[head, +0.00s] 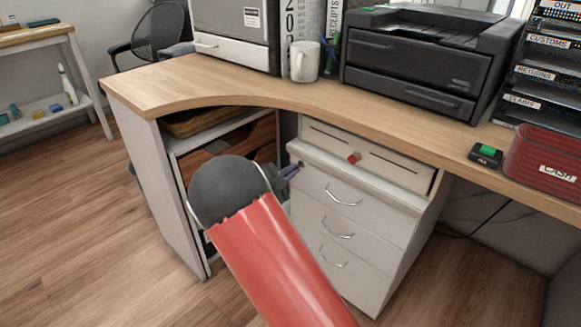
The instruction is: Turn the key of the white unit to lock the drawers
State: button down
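The white unit (312,215) stands under the counter, with several drawers that look closed and three bowed metal handles. A small red piece (354,157) sticks out of the shallow front panel just under the counter; I cannot tell whether it is the key or a knob. A small brownish spot (301,163) shows at the upper left of the top handled drawer, too small to make out. My gripper (290,171) shows only as grey-purple tips beside this spot, at the unit's upper left edge. My red and dark grey arm hides the rest, so its opening and any contact are unclear.
The wooden counter (240,88) overhangs the unit. On it stand a white mug (304,62), a black printer (425,62), a small black device with a green top (486,155) and a red cash box (545,160). Open shelves (222,135) are left of the unit. Floor is clear at left.

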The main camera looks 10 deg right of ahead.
jog(key=shift+n+p, duration=3)
jog(key=shift+n, duration=2.1)
jog(key=c, duration=2.1)
grip_release()
jog(key=o, duration=0.5)
jog(key=shift+c, duration=0.2)
jog(key=v, duration=0.8)
jog(key=shift+b, duration=0.3)
